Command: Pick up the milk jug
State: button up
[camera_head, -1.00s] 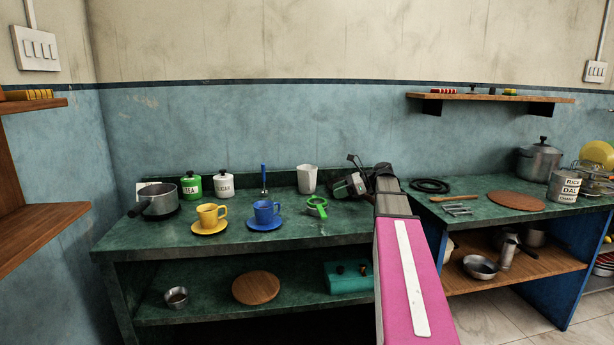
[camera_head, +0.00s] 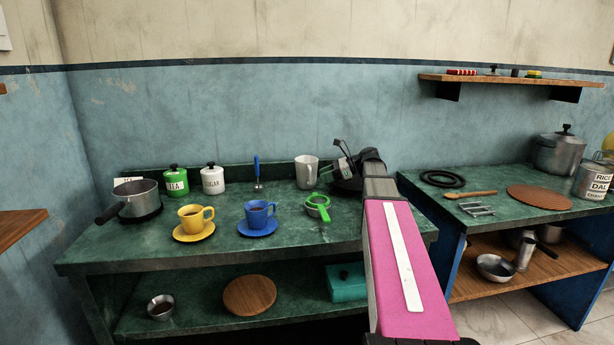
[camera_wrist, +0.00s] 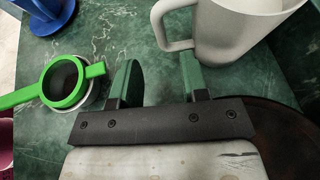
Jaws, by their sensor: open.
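The milk jug (camera_head: 307,172) is a plain white jug standing upright at the back of the green counter. In the wrist view the jug (camera_wrist: 235,32) is at the top right, with its handle (camera_wrist: 163,28) pointing left. My gripper (camera_wrist: 160,68) is open and empty, its two dark green fingers apart. The fingertips are just short of the handle, and the right one overlaps its lower end in the picture. I cannot tell whether they touch. In the head view my gripper (camera_head: 346,168) is just right of the jug, partly hidden by my arm.
A green strainer (camera_head: 318,206) sits on a cup in front of the jug; in the wrist view it (camera_wrist: 66,82) is left of my fingers. A blue cup (camera_head: 259,213), a yellow cup (camera_head: 195,217) and a saucepan (camera_head: 136,198) stand further left. A dark round pan (camera_wrist: 270,125) lies close at right.

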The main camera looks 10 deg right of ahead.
aim_at(310, 184)
jog(key=shift+r+x, duration=0.2)
jog(key=shift+x, duration=2.8)
jog(key=shift+w, duration=0.15)
grip_shut()
